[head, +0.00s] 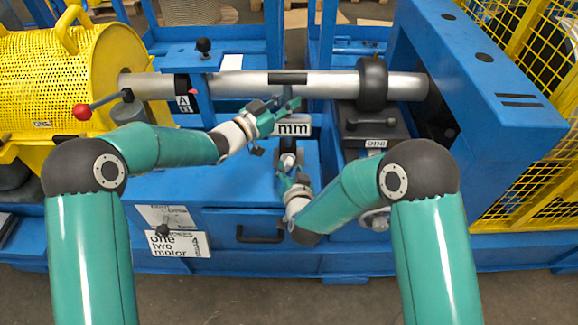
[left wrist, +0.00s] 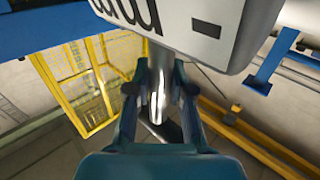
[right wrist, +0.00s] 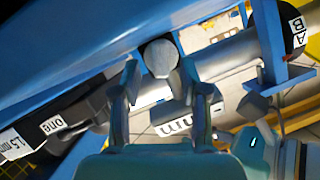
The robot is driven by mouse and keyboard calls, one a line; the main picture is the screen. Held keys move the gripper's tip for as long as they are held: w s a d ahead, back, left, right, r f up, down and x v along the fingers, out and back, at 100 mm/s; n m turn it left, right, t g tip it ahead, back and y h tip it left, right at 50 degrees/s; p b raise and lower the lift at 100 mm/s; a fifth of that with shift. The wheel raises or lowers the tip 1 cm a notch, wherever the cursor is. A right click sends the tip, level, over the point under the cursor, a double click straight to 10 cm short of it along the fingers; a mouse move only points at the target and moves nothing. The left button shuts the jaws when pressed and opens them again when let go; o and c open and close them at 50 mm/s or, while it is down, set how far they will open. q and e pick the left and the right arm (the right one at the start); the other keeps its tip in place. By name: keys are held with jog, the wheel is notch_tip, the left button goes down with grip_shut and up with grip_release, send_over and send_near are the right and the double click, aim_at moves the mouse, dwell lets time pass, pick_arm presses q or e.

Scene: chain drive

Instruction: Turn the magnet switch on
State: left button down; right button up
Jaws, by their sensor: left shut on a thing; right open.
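The white gauge box marked "mm" (head: 292,127) stands in the middle, under the long shaft. My left gripper (head: 284,106) is beside it; in the left wrist view its fingers (left wrist: 160,95) are shut around the shiny metal stem (left wrist: 157,88) below the white box (left wrist: 200,25). A small dark base (head: 283,143) with a pale round knob (head: 288,160) sits below the box; I take this knob to be the magnet switch. My right gripper (head: 297,180) is just in front of it. In the right wrist view the open fingers (right wrist: 155,85) stand either side of the grey knob (right wrist: 160,57); contact is unclear.
The silver shaft (head: 320,82) with a dark collar (head: 373,85) runs above. A dark block (head: 378,128) with a handle stands right of the gauge. A yellow mesh guard (head: 50,80) with a red-ball lever (head: 82,112) is at left. The blue front has a handle (head: 260,238).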

jog(key=shift+x, duration=1.3)
grip_shut()
